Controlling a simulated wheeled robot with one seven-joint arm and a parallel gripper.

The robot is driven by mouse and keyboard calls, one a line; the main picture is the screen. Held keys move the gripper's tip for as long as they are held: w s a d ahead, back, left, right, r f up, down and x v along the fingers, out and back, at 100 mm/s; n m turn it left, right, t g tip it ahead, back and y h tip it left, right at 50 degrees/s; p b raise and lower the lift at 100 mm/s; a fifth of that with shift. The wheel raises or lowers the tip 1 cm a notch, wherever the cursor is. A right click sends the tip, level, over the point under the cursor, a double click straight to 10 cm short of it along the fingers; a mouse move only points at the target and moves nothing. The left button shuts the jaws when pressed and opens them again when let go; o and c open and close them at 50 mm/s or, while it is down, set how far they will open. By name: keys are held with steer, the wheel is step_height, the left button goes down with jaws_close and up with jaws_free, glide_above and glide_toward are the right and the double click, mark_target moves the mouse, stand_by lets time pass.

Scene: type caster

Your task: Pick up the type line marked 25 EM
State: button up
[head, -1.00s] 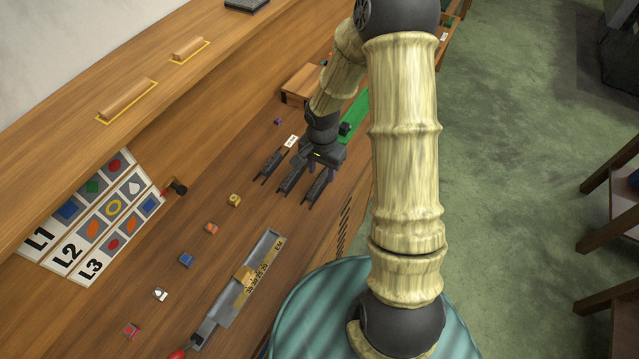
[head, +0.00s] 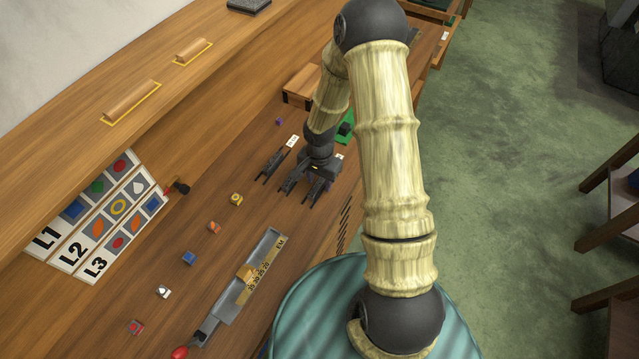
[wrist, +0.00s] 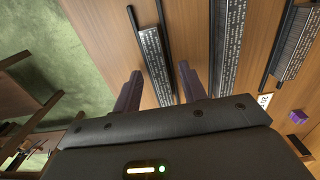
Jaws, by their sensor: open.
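Three lines of grey type lie in dark narrow holders on the wooden bench. In the wrist view, one type line (wrist: 155,62) lies between my gripper's (wrist: 160,88) two purple fingers, which are apart and empty. A middle line (wrist: 229,45) and a far-right line (wrist: 297,45) lie beside it. In the head view, my gripper (head: 312,178) is low over the rightmost holder (head: 319,193), and the left holder (head: 273,166) stands clear. A white tag (head: 292,141) at the left holder is too small to read. I cannot tell which line is marked 25 EM.
A metal tray with a yellow scale (head: 262,275) lies nearer on the bench. Several small coloured blocks, one blue (head: 188,258), lie left of it. A sign panel (head: 105,212) marked L1, L2, L3 stands at the left. A wooden box (head: 300,85) is behind my gripper.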

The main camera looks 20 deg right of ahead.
mark_target(319, 183)
stand_by(0.3)
jaws_close()
steer(key=shift+r, duration=0.1)
steer(key=shift+w+r, duration=0.1)
steer(key=shift+r, duration=0.4)
step_height(319, 183, up, 9)
steer(key=b, duration=0.1)
stand_by(0.4)
